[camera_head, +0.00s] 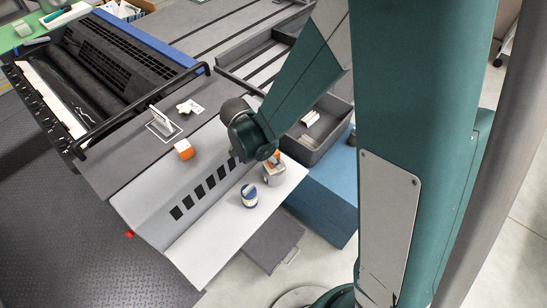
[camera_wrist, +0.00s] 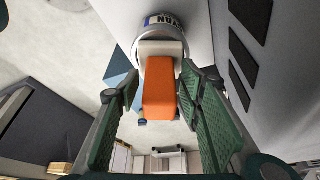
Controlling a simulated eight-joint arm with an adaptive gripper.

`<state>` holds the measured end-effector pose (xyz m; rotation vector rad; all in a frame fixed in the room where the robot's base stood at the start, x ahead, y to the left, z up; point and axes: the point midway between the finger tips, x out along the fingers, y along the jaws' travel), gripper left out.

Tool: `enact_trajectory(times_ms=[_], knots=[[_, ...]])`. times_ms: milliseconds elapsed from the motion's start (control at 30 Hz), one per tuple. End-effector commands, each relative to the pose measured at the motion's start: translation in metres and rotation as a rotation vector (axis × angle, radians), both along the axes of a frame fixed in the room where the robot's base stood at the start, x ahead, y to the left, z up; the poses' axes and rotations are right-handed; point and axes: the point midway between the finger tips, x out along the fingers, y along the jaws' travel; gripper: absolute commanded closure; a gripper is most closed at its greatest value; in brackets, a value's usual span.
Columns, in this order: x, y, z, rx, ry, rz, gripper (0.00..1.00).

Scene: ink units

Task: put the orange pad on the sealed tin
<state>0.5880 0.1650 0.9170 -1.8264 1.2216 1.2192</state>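The orange pad (camera_wrist: 160,90) has an orange block and a pale base, and lies between the fingers of my gripper (camera_wrist: 159,92) in the wrist view. Whether both fingers touch it is unclear. Its pale base is over the top of a round tin (camera_wrist: 153,20) with a label ending in "YAN"; I cannot tell whether it rests on the lid. In the head view, my gripper (camera_head: 268,158) hides part of the orange pad (camera_head: 276,160) and stands over a pale tin (camera_head: 273,174). A blue-and-white tin (camera_head: 249,195) stands apart to its left.
A grey tray (camera_head: 322,128) lies behind my gripper. The pale shelf (camera_head: 212,245) is clear towards the front.

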Motion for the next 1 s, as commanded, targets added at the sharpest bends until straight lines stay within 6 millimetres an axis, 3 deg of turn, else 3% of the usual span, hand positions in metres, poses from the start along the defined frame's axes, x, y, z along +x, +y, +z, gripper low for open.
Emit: enact_trajectory(times_ms=[567, 1000], knots=[[0.000, 0.001, 0.007, 0.000, 0.000, 0.000, 0.63], [-0.008, 0.018, 0.051, 0.000, 0.001, 0.002, 0.63]])
